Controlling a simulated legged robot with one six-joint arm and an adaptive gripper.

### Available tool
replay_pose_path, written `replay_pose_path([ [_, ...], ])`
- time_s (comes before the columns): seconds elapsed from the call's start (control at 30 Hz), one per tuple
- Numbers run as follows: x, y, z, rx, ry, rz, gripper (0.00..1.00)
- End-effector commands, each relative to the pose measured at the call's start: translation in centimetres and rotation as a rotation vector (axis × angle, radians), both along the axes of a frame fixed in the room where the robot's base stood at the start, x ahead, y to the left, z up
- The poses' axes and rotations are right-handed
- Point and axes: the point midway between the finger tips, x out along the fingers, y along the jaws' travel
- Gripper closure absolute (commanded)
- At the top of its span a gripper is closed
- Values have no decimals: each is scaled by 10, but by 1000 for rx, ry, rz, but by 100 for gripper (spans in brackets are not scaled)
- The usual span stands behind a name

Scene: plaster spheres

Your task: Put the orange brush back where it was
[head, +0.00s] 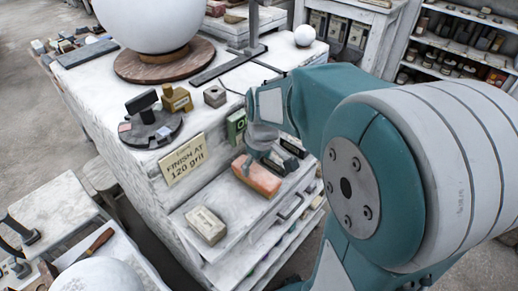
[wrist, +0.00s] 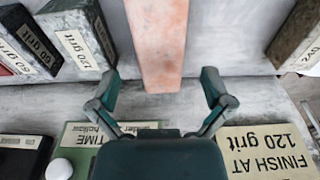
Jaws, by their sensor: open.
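An orange-pink block (head: 257,177) lies on the pulled-out upper shelf (head: 243,222) of the white bench; I cannot make out bristles on it. It also shows in the wrist view (wrist: 158,42), running away from the gripper at top centre. No clear orange brush shows. A tool with an orange-brown handle (head: 100,241) lies on the low tray at lower left, too small to identify. My gripper (head: 276,156) is at the block in the head view. In the wrist view my gripper (wrist: 160,78) is open, with fingers spread either side of the block's near end, apart from it.
A pale block (head: 206,225) lies left on the same shelf. A "FINISH AT 120 grit" sign (head: 183,160) is on the bench face. A large white sphere (head: 152,18) stands on top.

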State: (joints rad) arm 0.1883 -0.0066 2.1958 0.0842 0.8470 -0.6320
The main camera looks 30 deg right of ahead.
Motion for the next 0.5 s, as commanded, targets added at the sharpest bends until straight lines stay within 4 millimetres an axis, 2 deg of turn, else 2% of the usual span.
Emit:
replay_pose_path([
  [0.03, -1, -1, 12, -1, -6, 0, 0],
  [0.2, -5, -2, 46, -1, -5, 0, 0],
  [0.33, -7, -3, 63, 0, -2, 0, 0],
  [0.5, -10, -2, 74, -1, -4, -3, 0],
])
